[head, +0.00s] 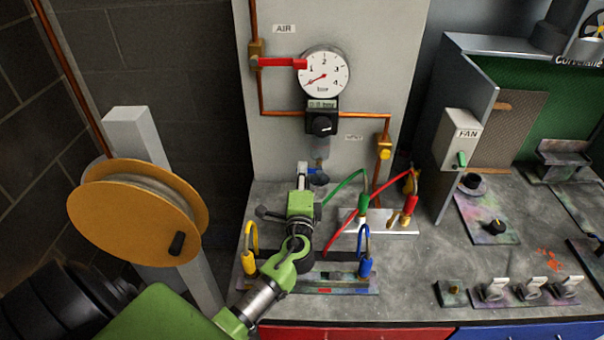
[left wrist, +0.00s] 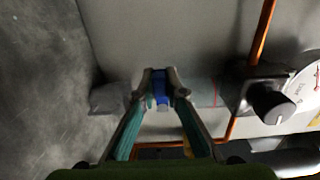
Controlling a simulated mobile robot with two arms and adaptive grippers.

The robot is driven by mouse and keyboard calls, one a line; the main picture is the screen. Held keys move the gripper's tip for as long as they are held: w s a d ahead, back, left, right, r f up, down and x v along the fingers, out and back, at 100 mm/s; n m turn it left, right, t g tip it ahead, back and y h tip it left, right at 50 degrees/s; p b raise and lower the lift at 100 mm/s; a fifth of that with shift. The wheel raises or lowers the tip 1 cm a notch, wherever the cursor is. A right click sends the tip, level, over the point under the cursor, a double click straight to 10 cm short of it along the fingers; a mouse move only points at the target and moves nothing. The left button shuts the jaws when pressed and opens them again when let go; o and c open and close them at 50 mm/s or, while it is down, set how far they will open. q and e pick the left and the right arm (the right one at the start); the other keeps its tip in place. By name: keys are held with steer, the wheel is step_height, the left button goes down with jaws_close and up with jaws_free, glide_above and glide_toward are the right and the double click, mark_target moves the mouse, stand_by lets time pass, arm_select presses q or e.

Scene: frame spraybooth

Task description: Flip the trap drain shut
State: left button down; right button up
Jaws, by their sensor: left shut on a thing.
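The trap drain (head: 319,178) shows as a small blue piece below the black regulator knob (head: 321,125). My left gripper (head: 308,173) is at it, mostly seen from behind. In the left wrist view, the fingertips of my left gripper (left wrist: 161,84) are closed on the blue drain lever (left wrist: 161,92). The fingers hide part of the drain, so I cannot tell its exact angle. My right gripper is in neither view.
A pressure gauge (head: 324,73) with its needle low and a red lever (head: 280,62) sit above. A yellow hose reel (head: 140,210) stands left. Red and green hoses (head: 345,187) run right of my gripper. The fan switch box (head: 461,138) is further right.

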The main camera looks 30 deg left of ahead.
arm_select(q)
steer(key=c, duration=2)
jaws_free()
steer(key=shift+d, duration=0.1)
steer(key=shift+c, duration=0.2)
steer(key=v, duration=0.7)
steer(key=shift+s, duration=0.3)
steer(key=shift+d+f, duration=0.1)
steer(key=shift+d, duration=0.1)
